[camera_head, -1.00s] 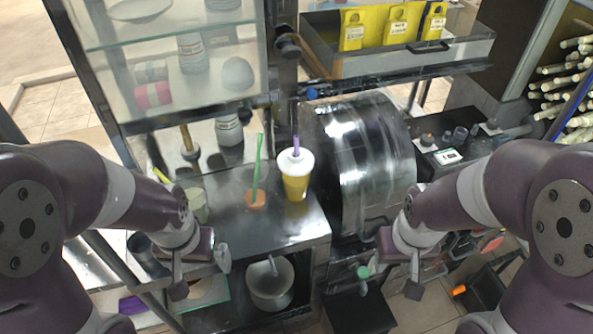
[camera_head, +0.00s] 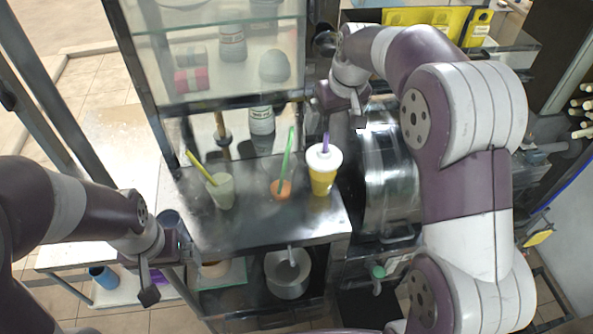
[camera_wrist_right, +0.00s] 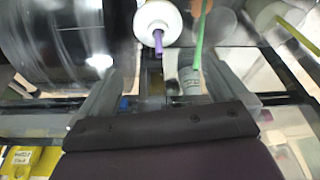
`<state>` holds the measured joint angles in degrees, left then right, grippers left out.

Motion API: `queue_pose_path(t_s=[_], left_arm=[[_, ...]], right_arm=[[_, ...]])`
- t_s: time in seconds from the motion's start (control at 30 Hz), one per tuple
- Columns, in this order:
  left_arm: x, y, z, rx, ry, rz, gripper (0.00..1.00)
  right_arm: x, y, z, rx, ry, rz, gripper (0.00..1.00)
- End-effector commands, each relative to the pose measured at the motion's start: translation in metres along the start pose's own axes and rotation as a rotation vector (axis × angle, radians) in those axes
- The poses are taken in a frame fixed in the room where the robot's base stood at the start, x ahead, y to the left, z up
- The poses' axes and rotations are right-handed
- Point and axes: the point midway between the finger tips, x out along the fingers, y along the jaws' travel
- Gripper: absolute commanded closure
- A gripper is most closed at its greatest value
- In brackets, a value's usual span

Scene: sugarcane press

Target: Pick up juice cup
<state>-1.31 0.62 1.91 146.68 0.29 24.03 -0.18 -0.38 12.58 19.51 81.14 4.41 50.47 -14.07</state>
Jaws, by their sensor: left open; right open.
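A yellow juice cup (camera_head: 323,172) with a white lid and purple straw stands upright on the metal counter (camera_head: 240,232). Its lid and straw show at the top of the right wrist view (camera_wrist_right: 158,24). My right gripper (camera_head: 340,108) is open and empty, raised above and just behind the cup, apart from it. In the right wrist view its two fingers (camera_wrist_right: 180,88) are spread wide with nothing between them. My left gripper (camera_head: 168,277) is open and empty, low at the left beside the counter. An orange cup with a green straw (camera_head: 281,188) and a pale cup with a yellow straw (camera_head: 221,190) stand left of it.
A glass-doored cabinet (camera_head: 205,45) with bottles stands behind the counter. The shiny metal press drum (camera_head: 392,180) is right of the cup. A metal pot (camera_head: 287,275) sits below the counter. The counter's front part is clear.

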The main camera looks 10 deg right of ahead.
Motion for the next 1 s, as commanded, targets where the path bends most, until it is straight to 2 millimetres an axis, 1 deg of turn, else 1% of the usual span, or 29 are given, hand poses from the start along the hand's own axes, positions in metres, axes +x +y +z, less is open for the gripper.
queue_pose_path(t_s=[0.03,0.07,0.2,0.3,0.37,0.47,0.57,0.6,0.63,0.73,0.93,0.97,1.0], left_arm=[[-0.004,0.000,-0.001,0.000,0.000,0.000,0.00],[-0.006,0.000,-0.001,0.000,0.000,0.000,0.00],[-0.017,0.000,-0.002,0.000,0.000,0.000,0.00],[-0.021,0.000,-0.003,0.000,0.001,0.000,0.00],[-0.022,0.000,-0.003,0.000,0.001,0.000,0.00],[-0.033,0.000,-0.004,0.000,0.000,0.000,0.00],[-0.048,0.000,-0.006,0.000,0.001,0.000,0.00],[-0.048,0.000,-0.006,0.000,0.001,0.000,0.00],[-0.049,0.000,-0.006,0.000,0.001,0.000,0.00],[-0.050,0.000,-0.006,0.000,0.000,0.000,0.00],[-0.048,0.000,-0.006,0.000,0.000,0.000,0.00],[-0.048,0.000,-0.006,0.000,0.000,0.000,0.00],[-0.048,0.000,-0.006,0.000,0.000,0.000,0.00]], right_arm=[[0.007,-0.001,0.006,-0.013,-0.027,-0.007,0.00],[0.013,-0.002,0.007,-0.019,-0.030,-0.008,0.00],[0.045,-0.002,0.007,-0.019,-0.030,-0.007,0.00],[0.062,-0.002,0.007,-0.019,-0.026,-0.006,0.00],[0.069,-0.002,0.007,-0.019,-0.024,-0.005,0.00],[0.080,-0.003,0.006,-0.019,-0.026,-0.006,0.00],[0.098,-0.004,0.006,-0.019,-0.028,-0.006,0.00],[0.107,-0.004,0.007,-0.018,-0.025,-0.005,0.00],[0.113,-0.004,0.007,-0.018,-0.025,-0.006,0.00],[0.123,-0.004,0.008,-0.018,-0.023,-0.005,0.00],[0.125,-0.004,0.008,-0.018,-0.021,-0.005,0.00],[0.125,-0.004,0.008,-0.018,-0.021,-0.005,0.10],[0.125,-0.004,0.008,-0.018,-0.021,-0.005,0.23]])
